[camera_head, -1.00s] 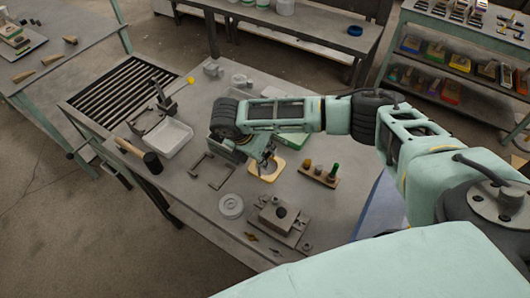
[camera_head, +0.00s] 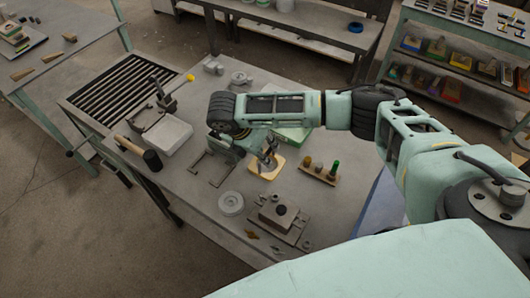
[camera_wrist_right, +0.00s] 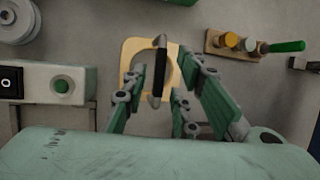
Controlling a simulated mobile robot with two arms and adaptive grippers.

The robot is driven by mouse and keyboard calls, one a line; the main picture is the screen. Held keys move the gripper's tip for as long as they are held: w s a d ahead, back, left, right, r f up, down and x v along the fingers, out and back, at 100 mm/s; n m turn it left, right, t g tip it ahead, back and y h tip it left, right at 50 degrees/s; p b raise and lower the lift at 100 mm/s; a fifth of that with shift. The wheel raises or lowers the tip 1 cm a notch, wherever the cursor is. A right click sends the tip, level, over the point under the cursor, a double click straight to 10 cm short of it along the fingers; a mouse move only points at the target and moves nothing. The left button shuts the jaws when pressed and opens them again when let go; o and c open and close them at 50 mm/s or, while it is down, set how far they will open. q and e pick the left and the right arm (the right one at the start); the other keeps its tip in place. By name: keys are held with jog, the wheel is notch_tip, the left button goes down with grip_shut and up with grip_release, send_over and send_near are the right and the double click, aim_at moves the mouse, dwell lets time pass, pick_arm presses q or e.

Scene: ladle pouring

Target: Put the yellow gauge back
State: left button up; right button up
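A pale yellow plate with a round opening (camera_head: 257,175), which may be the yellow gauge, lies flat on the workbench (camera_head: 215,235). It shows beyond the fingers in the right wrist view (camera_wrist_right: 130,47). My right gripper (camera_head: 268,160) points down over this plate. Its green fingers (camera_wrist_right: 165,95) are apart. A slim dark bar with pale ends (camera_wrist_right: 157,72) stands between them; I cannot tell whether they touch it. A wooden rack (camera_head: 318,175) right of the plate carries small upright pieces, including an amber one and a green one. My left gripper is out of view.
A grey fixture (camera_head: 285,220) and a round disc (camera_head: 231,203) are near the front. A green box (camera_head: 290,138) sits behind the plate.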

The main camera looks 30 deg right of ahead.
jog(key=b+v, duration=0.1)
jog(key=v, duration=0.9)
jog(key=shift+a+r+b, duration=0.2)
jog(key=shift+r+b, duration=0.15)
jog(key=shift+b, duration=0.05)
